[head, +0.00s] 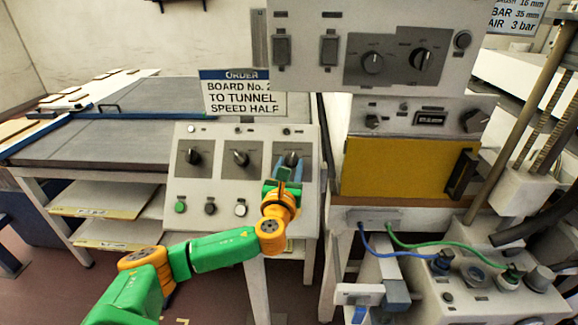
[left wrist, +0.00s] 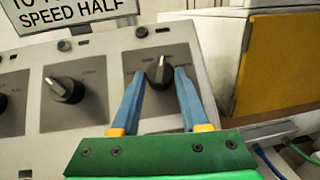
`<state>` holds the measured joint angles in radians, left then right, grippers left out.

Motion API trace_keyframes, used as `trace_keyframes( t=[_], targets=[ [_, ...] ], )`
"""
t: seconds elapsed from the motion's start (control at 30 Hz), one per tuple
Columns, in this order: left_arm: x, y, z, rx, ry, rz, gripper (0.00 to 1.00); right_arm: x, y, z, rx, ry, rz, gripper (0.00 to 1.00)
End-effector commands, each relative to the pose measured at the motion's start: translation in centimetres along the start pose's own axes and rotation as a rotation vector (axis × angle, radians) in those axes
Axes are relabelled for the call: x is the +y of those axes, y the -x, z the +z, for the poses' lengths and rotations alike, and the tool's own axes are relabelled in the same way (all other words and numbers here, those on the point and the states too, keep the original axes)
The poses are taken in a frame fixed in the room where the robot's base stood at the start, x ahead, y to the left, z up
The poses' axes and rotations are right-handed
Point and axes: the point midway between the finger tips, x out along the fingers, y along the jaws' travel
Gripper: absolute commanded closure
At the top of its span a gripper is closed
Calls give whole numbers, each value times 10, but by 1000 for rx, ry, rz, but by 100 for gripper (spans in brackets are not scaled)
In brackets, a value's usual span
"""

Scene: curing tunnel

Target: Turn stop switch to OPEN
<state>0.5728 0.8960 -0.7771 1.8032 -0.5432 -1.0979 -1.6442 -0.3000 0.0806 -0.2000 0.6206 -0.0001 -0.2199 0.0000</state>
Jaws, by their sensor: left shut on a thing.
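A sloped grey panel (head: 215,140) carries a row of three black rotary switches on darker plates. My left gripper (head: 285,172) is at the right-hand switch (head: 291,159), which I take to be the stop switch; its lettering is too small to read. In the left wrist view, the blue fingers stand one on each side of this switch (left wrist: 159,73) and are shut on it. Its pale pointer mark faces roughly up. In the head view the gripper hides the switch's lower part. My right gripper is not in view.
Left of it are the middle switch (head: 237,157) and left switch (head: 194,156). Push buttons (head: 210,208) sit below. An order sign (head: 243,95) stands above the panel. A yellow door (head: 397,168) and an upper control box (head: 385,45) are at the right.

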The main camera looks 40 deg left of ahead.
Motion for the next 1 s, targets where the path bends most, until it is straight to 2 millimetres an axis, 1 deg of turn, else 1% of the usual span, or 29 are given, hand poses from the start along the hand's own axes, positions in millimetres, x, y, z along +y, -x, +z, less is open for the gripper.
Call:
trace_keyframes(
  t=[0.6, 1.0],
  targets=[
    [-10, -2, 1, -28, 347, 353, 100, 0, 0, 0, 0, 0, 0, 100],
    [-12, -3, 3, -40, 463, 474, 100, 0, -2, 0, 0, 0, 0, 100]
  ],
)
